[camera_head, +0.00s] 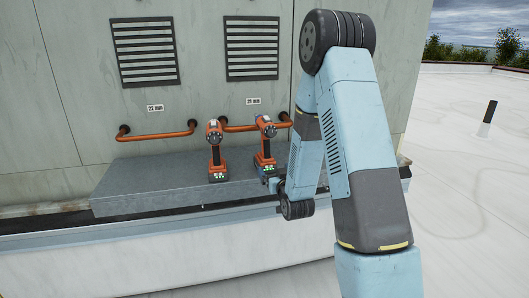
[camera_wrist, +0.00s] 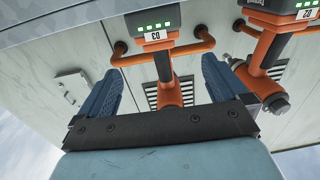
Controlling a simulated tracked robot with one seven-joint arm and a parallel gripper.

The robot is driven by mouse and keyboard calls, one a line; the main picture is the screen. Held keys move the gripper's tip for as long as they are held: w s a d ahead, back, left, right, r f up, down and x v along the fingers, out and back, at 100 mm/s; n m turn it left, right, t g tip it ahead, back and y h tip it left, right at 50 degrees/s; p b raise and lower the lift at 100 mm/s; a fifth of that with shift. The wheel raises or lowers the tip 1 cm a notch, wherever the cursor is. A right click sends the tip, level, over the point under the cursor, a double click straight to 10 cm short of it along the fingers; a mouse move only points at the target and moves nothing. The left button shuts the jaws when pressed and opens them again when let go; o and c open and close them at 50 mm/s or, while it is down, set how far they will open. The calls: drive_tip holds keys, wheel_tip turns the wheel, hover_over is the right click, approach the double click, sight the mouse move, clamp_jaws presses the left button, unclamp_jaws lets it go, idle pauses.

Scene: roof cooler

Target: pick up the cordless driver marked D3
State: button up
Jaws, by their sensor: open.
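Two orange-and-black cordless drivers stand upright on the grey ledge (camera_head: 140,188). The wrist view is upside down, with their bases at the top. There, the middle driver (camera_wrist: 166,65) has a base label that appears to read D3; it matches the right driver (camera_head: 265,145) in the head view. The other driver (camera_head: 215,152) stands left of it and appears at the right of the wrist view (camera_wrist: 262,82). My gripper (camera_wrist: 160,70) is open and empty, its blue fingers either side of the D3 driver in the picture. Contact and depth cannot be told.
Orange rails (camera_head: 157,134) run along the cooler wall (camera_head: 200,70) behind the drivers. Vent grilles (camera_head: 145,51) are above. The left part of the ledge is clear. My arm covers the ledge's right end in the head view.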

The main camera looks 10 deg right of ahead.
sight(266, 157)
drive_tip(key=w, duration=0.6)
drive_tip(key=shift+w+a, duration=0.1)
drive_tip(key=shift+a, duration=0.05)
drive_tip(key=shift+w+f, duration=0.15)
drive_tip(key=shift+w, duration=1.25)
drive_tip(key=shift+w+f, duration=0.1)
drive_tip(key=shift+w, duration=1.25)
clamp_jaws()
drive_tip(key=shift+r, duration=0.1)
